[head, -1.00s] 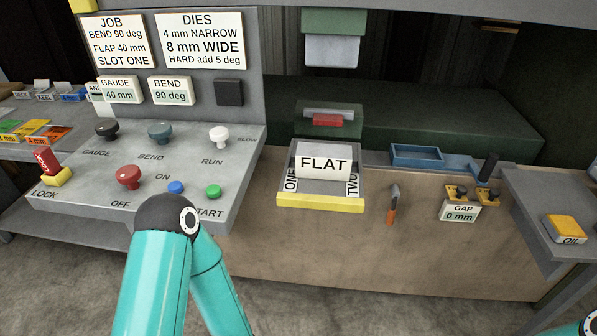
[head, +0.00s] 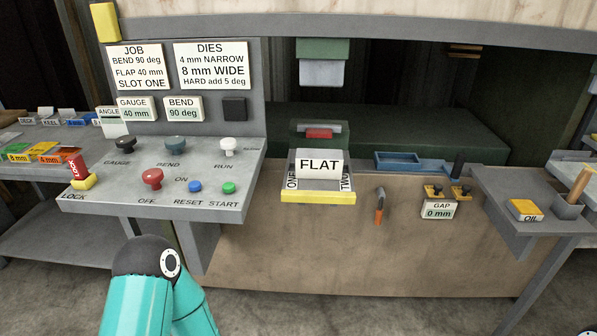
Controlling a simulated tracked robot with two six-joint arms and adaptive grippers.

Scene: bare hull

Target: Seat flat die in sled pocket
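A white block labelled FLAT (head: 319,165) stands in the sled (head: 325,197), a grey tray with a yellow front edge and side labels ONE and TWO. I cannot tell from this view how the flat die sits in the pocket below the label. A red piece (head: 319,133) shows just behind the label. My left arm reaches in at the lower left, with only its teal links and dark elbow showing. Neither gripper is in view.
The control panel (head: 130,190) with knobs and buttons stands left of the sled. A blue tray (head: 410,162), an orange-handled tool (head: 379,205) and the GAP 0 mm sign (head: 438,210) are to the right. An oil block (head: 525,210) lies on the right-hand shelf. A grey press head (head: 323,73) hangs above the sled.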

